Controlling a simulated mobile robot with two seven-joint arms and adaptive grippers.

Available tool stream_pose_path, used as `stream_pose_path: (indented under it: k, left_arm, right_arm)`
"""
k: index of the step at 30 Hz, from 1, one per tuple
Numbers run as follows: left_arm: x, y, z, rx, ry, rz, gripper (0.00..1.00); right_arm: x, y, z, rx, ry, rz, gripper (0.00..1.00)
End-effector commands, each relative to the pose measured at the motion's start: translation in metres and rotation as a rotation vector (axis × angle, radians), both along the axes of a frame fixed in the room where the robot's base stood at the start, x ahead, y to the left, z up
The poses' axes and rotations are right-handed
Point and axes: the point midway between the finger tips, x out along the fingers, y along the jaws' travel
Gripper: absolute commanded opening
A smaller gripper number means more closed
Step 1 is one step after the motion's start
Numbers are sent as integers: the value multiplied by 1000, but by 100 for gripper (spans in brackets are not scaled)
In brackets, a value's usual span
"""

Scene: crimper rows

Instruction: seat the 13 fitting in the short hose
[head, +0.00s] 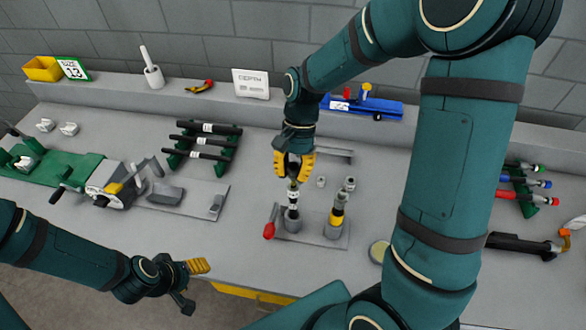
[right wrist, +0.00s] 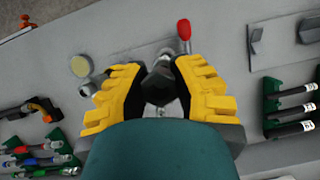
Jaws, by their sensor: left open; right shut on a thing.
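My right gripper (head: 294,166) is shut on a metal fitting (head: 293,190) with a pale band. It holds the fitting upright, over a grey post (head: 291,222) beside a red-knobbed lever (head: 269,230). I cannot tell whether the fitting is seated in the post. In the right wrist view the fitting (right wrist: 158,87) shows dark between the yellow fingers. Several black hoses with white labels (head: 204,141) lie across a green rack; I cannot tell which is the short one. My left gripper (head: 193,283) is open and empty near the table's front edge.
A lever tool (head: 112,186) stands left.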

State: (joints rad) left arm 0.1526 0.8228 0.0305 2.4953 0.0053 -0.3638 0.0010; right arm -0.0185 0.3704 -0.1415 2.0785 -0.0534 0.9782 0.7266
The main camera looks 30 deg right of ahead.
Motion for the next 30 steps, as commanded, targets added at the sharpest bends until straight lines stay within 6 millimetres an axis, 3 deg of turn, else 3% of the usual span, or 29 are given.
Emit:
stream_pose_path:
  k: [30]
  left_arm:
    - [0,0,-15,0,0,0,56]
  right_arm:
    - [0,0,-24,1,1,0,0]
